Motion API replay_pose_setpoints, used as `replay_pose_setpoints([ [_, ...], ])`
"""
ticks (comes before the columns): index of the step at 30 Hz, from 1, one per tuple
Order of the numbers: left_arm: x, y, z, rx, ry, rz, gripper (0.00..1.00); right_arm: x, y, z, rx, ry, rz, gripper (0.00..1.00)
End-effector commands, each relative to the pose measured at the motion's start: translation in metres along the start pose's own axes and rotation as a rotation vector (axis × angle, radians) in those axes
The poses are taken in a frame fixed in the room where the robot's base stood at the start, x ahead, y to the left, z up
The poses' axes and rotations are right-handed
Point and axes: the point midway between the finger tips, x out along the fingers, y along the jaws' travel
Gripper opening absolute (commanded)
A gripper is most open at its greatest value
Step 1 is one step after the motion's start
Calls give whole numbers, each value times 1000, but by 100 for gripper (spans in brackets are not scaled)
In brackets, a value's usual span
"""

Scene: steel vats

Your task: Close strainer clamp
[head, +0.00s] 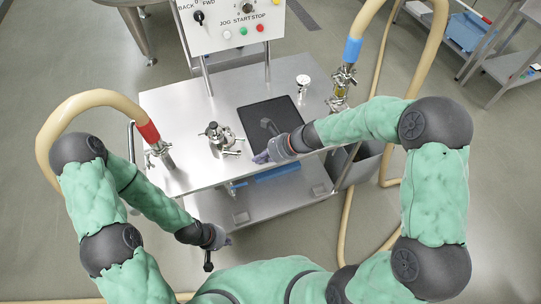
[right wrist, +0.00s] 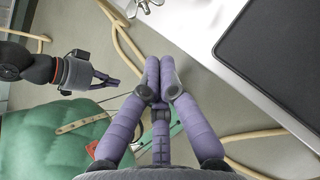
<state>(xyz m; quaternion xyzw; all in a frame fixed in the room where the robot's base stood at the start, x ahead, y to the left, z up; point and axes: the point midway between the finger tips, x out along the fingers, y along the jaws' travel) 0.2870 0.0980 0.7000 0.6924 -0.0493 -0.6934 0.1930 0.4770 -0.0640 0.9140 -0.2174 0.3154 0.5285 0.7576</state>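A steel fitting with a black-topped part and side handles (head: 218,138) stands mid-left on the table. I cannot tell whether its clamp is shut. Other steel fittings with clamps are at the red-cuffed hose end (head: 160,154) and below the blue-cuffed hose (head: 341,82); which one is the strainer is not clear. My right gripper (head: 262,158) is over the table's front edge, right of the black-topped fitting and apart from it. In the right wrist view its purple fingers (right wrist: 160,70) meet and hold nothing. My left gripper (head: 226,240) is low in front of the table; its finger gap is unclear.
The steel table (head: 180,105) holds a black mat (head: 268,117) and a gauge (head: 303,82). A control box (head: 235,22) rises behind it. Hoses arch at both sides, near my arms. A lower shelf (head: 275,200) lies under the table. A grey bin (head: 366,163) stands right.

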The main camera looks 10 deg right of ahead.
Motion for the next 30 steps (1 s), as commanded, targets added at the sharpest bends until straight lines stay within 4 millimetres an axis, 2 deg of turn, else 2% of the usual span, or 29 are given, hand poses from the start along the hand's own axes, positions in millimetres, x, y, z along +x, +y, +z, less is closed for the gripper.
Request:
replay_pose_setpoints([
  [3, 3, -1, 0, 0, 0, 0, 0, 12, -1, 15, -7, -1, -1, 0],
  [9, 5, -2, 0, 0, 0, 0, 0, 21, -1, 26, -4, -1, -2, 0],
  [23, 6, -2, 0, 0, 0, 0, 0, 23, -1, 28, -1, -1, -4, 0],
  [30, 12, -4, 0, 0, 0, 0, 0, 31, 5, 35, 19, -1, -26, 0],
])
